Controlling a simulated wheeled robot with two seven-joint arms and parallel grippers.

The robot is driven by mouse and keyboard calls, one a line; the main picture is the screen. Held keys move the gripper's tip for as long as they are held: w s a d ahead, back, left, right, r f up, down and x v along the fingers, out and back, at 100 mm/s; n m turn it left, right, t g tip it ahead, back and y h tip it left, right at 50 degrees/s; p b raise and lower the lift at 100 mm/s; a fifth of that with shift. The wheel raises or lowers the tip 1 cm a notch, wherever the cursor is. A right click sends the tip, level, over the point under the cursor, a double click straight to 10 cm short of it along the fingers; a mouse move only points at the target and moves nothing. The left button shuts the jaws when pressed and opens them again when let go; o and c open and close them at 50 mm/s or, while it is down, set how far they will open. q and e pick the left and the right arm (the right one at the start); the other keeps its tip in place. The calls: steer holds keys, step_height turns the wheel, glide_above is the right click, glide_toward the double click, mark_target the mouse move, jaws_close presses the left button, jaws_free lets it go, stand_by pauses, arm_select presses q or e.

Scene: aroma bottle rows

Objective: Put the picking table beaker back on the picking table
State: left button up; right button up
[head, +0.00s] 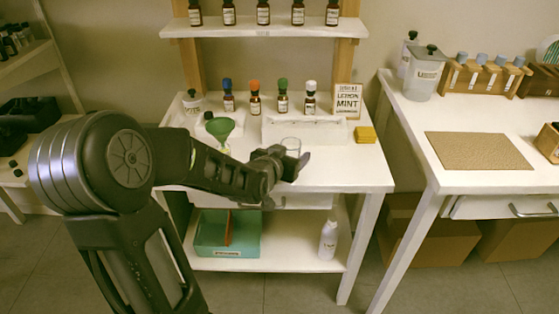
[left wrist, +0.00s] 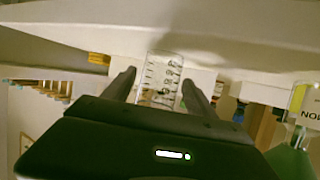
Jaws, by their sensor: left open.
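The clear beaker (head: 291,145) is at the front middle of the white picking table (head: 345,178), in front of a white tray. My left gripper (head: 290,160) is open right at it and hides its lower part in the head view. In the left wrist view the beaker (left wrist: 160,72), with dark graduation marks, shows between the two spread fingertips (left wrist: 159,82). A gap shows beside the fingers there. The beaker looks upright and seems to rest on the tabletop, though its base is hidden. My right gripper is not in view.
Several capped bottles (head: 254,103) line the back. Yellow blocks (head: 366,134) and a Lemon Mint sign (head: 346,98) are at the right. The table's front right is clear. Another table (head: 480,190) stands further right.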

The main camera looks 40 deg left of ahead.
arm_select(q)
steer(key=v, duration=0.6)
steer(key=shift+r, duration=0.1)
steer(key=shift+s+b, duration=0.25)
steer(key=shift+b, duration=0.5)
steer(key=shift+s+d+r+b, duration=0.15)
steer(key=shift+s+r+b, duration=0.05)
steer(key=shift+s+b, duration=0.4)
steer(key=shift+s+d+r, duration=0.1)
steer(key=shift+s+r, duration=0.1)
steer(key=shift+s, duration=0.05)
